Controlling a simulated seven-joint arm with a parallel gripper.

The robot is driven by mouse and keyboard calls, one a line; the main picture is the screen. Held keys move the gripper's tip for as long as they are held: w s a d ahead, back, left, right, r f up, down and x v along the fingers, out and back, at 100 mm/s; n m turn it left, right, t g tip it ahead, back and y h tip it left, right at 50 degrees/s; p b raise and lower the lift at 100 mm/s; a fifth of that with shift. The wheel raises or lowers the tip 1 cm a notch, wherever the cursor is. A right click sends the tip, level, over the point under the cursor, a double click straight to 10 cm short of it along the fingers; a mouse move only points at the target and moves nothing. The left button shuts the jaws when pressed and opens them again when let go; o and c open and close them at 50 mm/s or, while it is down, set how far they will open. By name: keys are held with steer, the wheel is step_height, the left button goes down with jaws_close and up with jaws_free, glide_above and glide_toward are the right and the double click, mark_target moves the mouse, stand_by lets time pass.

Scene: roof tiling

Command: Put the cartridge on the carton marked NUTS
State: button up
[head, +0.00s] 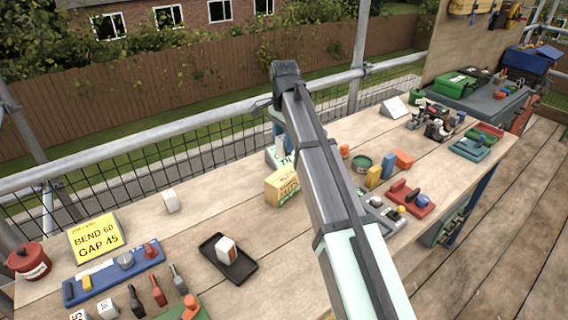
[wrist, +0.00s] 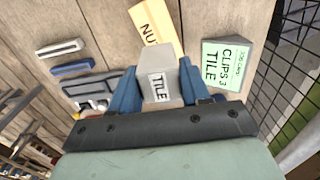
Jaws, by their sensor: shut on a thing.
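My gripper (wrist: 157,88) is shut on a pale grey block with a white label reading TILE, which I take to be the cartridge (wrist: 158,71). The blue fingers press its two sides. The yellow carton marked NUTS (wrist: 154,24) shows just beyond the cartridge in the wrist view, partly covered by it. In the head view the carton (head: 282,187) stands on the bench beside my arm, which hides part of it. I cannot tell whether cartridge and carton touch.
A green card reading CLIPS 3 TILE (wrist: 222,66) stands close to the right of the carton in the wrist view. A black tray (head: 243,267) holds a white block. A yellow sign (head: 97,238) and a blue tool tray (head: 105,283) lie left. A railing runs behind the bench.

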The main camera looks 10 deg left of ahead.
steer(key=shift+f, duration=3.7)
steer(key=shift+f, duration=0.1)
steer(key=o, duration=1.1)
steer(key=shift+c, duration=0.2)
step_height(320, 180, up, 12)
steer(key=shift+r, duration=0.1)
